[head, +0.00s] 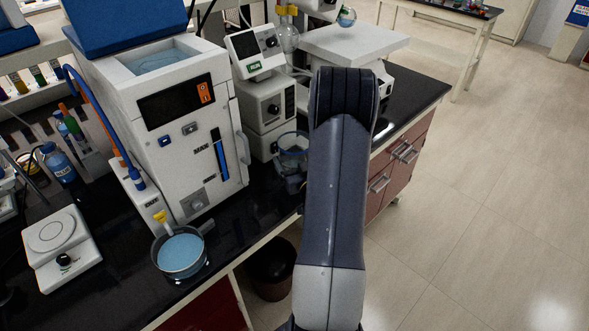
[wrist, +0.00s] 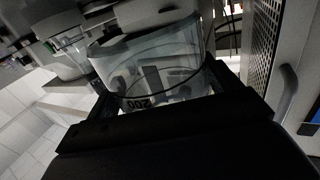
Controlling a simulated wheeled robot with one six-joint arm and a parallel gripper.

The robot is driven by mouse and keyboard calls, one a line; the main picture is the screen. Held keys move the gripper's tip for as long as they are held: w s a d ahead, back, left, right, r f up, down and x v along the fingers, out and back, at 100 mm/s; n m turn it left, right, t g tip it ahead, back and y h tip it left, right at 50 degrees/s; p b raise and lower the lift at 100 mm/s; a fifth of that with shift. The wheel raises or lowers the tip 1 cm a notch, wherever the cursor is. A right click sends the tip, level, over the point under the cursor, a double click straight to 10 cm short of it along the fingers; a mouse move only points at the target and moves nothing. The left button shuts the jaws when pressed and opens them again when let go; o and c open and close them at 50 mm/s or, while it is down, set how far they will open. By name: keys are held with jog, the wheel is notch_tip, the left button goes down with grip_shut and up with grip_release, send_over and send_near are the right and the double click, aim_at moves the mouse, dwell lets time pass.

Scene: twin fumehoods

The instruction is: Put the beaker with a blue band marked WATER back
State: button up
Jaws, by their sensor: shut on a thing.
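A clear glass beaker (wrist: 150,62) fills the middle of the wrist view, with dark printed marks on its wall. My gripper (wrist: 168,92) has one dark finger on each side of it and is shut on it. In the head view a clear glass vessel (head: 291,150), apparently this beaker, shows just left of my arm above the black bench, in front of the white instruments. My arm hides most of my gripper there. I cannot make out a blue band or the word WATER on it, nor whether its base touches the bench.
A tall white machine (head: 165,110) stands left of the beaker, and a white instrument with a screen (head: 262,90) stands behind it. A glass dish of blue liquid (head: 181,254) and a white balance (head: 62,245) are at front left.

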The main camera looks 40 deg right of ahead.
jog(key=shift+f+p, duration=0.3)
jog(key=shift+f, duration=1.6)
jog(key=shift+f+b, duration=0.2)
jog(key=shift+b, duration=0.1)
jog(key=o, duration=1.5)
jog(key=shift+c, duration=0.2)
jog(key=shift+r, duration=0.1)
jog(key=shift+r+p, duration=0.2)
jog(key=shift+p, duration=0.2)
jog(key=b+v, duration=0.4)
jog(key=v, duration=0.8)
